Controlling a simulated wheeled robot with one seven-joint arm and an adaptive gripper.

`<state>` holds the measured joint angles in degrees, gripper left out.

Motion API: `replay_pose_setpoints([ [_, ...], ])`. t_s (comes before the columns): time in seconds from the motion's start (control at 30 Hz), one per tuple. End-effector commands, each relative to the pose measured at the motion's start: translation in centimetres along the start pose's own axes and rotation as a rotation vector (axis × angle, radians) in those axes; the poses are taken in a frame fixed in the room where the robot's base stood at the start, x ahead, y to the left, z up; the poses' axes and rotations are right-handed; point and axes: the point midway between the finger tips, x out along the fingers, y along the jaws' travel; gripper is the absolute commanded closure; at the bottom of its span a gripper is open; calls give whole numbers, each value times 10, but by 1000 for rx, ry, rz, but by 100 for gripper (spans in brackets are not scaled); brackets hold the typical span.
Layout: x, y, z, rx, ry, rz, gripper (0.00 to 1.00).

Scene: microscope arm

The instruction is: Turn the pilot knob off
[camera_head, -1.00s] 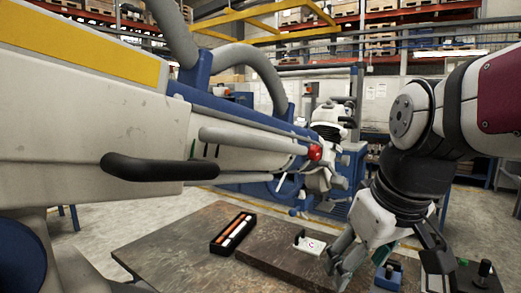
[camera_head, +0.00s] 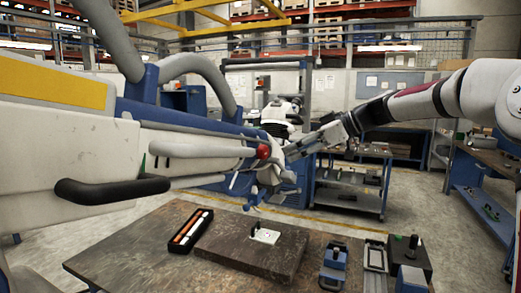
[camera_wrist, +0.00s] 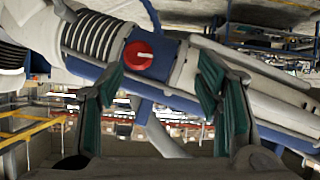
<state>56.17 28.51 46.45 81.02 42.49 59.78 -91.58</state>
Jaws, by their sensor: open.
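The red pilot knob (camera_head: 263,151) sits on the blue and white microscope arm (camera_head: 200,145). In the wrist view the knob (camera_wrist: 138,55) is round with a white bar, which lies roughly level across the picture. My gripper (camera_head: 287,154) is just right of the knob in the head view, reaching in from the right. In the wrist view my gripper (camera_wrist: 160,72) is open, with green-padded fingers apart. The knob shows between the fingertips, nearer the left one. Nothing is held, and I cannot tell whether a finger touches the knob.
A black handle (camera_head: 112,189) and thick grey hoses (camera_head: 190,65) stick out from the machine at left. Below stands a worktable (camera_head: 130,250) with a black tray of sticks (camera_head: 191,230), a dark slab (camera_head: 225,253) and a blue device (camera_head: 334,262).

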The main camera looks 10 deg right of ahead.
Motion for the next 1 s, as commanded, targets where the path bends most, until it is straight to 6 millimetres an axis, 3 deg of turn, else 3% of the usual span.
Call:
replay_pose_setpoints([
  [0.1,-21,21,-4,-34,81,26,41],
  [0.27,-24,29,-6,-54,111,38,41],
  [1.0,97,33,-19,-53,108,36,41],
])
